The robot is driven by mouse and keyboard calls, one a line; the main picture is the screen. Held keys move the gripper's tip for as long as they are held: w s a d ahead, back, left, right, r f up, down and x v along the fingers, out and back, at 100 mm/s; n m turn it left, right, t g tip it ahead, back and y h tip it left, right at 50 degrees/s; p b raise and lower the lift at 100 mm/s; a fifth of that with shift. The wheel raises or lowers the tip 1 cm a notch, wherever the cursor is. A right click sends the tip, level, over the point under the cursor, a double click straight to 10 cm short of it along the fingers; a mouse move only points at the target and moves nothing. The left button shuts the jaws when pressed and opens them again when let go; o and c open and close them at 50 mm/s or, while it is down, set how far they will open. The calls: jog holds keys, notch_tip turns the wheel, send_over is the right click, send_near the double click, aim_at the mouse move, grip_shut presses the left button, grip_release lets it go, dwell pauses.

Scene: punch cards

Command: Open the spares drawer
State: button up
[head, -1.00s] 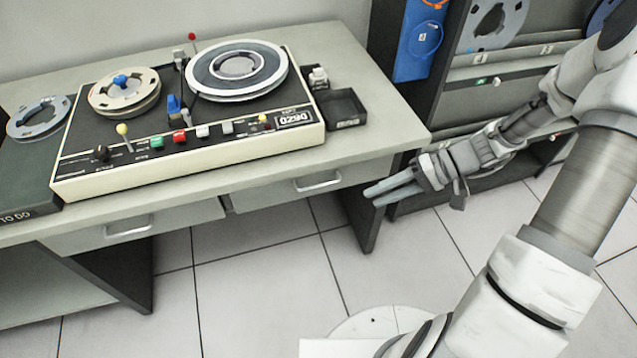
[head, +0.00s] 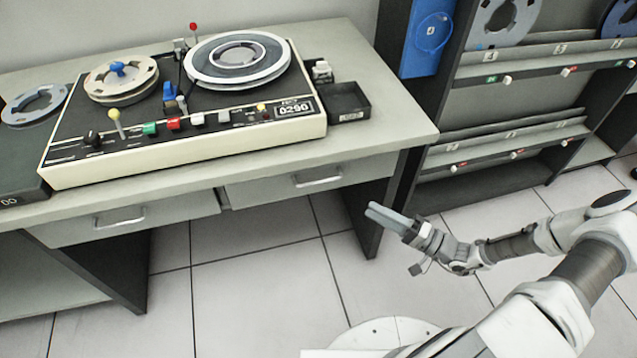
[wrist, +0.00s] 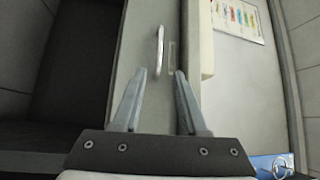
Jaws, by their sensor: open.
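Two grey drawers sit side by side under the desk top, a left drawer (head: 75,234) and a right drawer (head: 260,192). Each has a pale bar handle, and both look shut. I cannot read which one is the spares drawer. My gripper (head: 371,210) is open and empty, to the right of and below the right drawer's handle (head: 318,180), apart from it. In the wrist view, a drawer front with an upright handle (wrist: 159,50) and a small plate beside it shows ahead, beyond and between the open fingers (wrist: 158,97).
A tape machine (head: 185,160) with reels and coloured switches stands on the desk, beside a small black tray (head: 348,103). A dark rack (head: 530,75) stands at the right. The desk's dark side panel (head: 370,215) is close to my gripper. Open tiled floor (head: 260,290) lies in front.

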aim_at(318, 182)
jog(key=b+x, duration=0.2)
jog(key=x, duration=1.4)
jog(key=shift+a+f, duration=0.1)
jog(key=shift+a, duration=0.3)
grip_shut()
dwell(0.5)
